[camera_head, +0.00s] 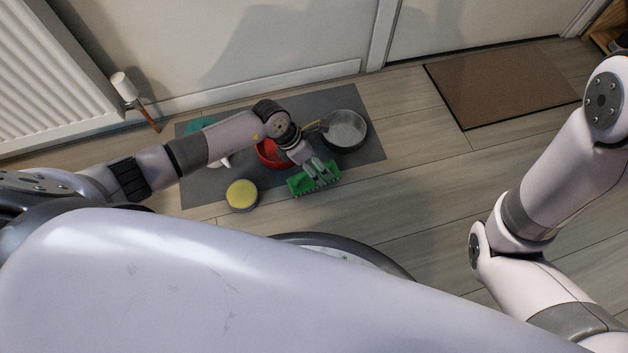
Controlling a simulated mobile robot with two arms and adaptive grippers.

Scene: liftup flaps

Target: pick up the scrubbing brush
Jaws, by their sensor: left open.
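The scrubbing brush (298,187) is the green, block-shaped thing lying near the front right edge of the grey mat. My left gripper (319,174) reaches over it from the upper left, pointing down. Its fingers are open and overlap the middle of the brush in this view. I cannot tell whether they touch it. Part of the brush is hidden behind the fingers. My right arm shows at the right, but its gripper is outside the view.
The grey mat (365,178) also holds a red bowl (268,154), a metal pan (345,130), a round yellow-topped item (242,194) and a teal item (201,123). A brown doormat (500,80) lies at the upper right. A radiator (50,75) stands left. Floor right of the grey mat is clear.

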